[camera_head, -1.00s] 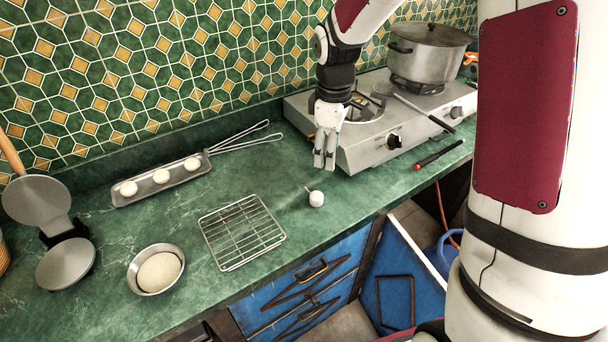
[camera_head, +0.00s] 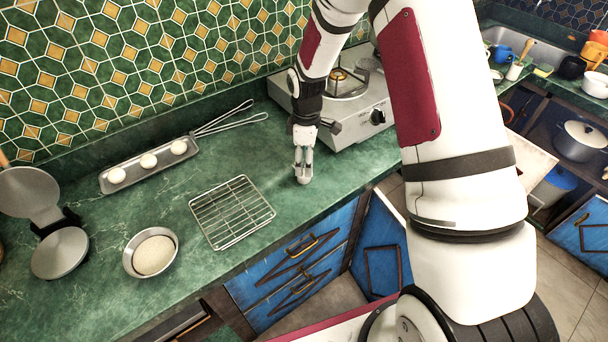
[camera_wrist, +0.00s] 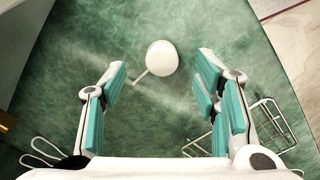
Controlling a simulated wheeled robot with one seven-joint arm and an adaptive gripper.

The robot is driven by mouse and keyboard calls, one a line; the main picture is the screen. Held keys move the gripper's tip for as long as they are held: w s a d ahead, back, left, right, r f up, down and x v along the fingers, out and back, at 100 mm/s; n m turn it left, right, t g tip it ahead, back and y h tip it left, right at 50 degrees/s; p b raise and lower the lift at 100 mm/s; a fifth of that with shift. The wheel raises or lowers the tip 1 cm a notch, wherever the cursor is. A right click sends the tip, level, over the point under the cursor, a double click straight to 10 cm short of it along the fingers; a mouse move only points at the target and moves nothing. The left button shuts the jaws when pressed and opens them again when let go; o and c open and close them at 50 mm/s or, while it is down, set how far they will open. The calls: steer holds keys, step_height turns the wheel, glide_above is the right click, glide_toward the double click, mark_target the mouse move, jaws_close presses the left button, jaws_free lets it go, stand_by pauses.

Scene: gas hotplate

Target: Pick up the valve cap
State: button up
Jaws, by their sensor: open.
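The valve cap, a small white rounded piece with a thin pale stem at its side, lies on the green counter. It shows in the wrist view (camera_wrist: 162,57), ahead of the fingers and between their lines. My gripper (camera_wrist: 161,78) is open and empty, its teal-padded fingers spread on either side with a gap to the cap. In the head view my gripper (camera_head: 303,170) points down just over the counter, in front of the hotplate. It largely covers the cap there, so exact contact cannot be told.
The gas hotplate (camera_head: 352,124) stands close behind and right of my gripper. A wire rack (camera_head: 232,212) lies to the left, with a metal bowl (camera_head: 133,262) farther left. A long tray (camera_head: 128,183) holds three white round pieces. The counter's front edge is near.

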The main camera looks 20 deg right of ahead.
mark_target(304, 172)
steer(key=f, duration=0.2)
steer(key=f+p, duration=0.1)
steer(key=f, duration=0.1)
steer(key=shift+a, duration=0.3)
steer(key=shift+f, duration=0.6)
steer(key=shift+c, duration=0.6)
steer(key=c, duration=0.8)
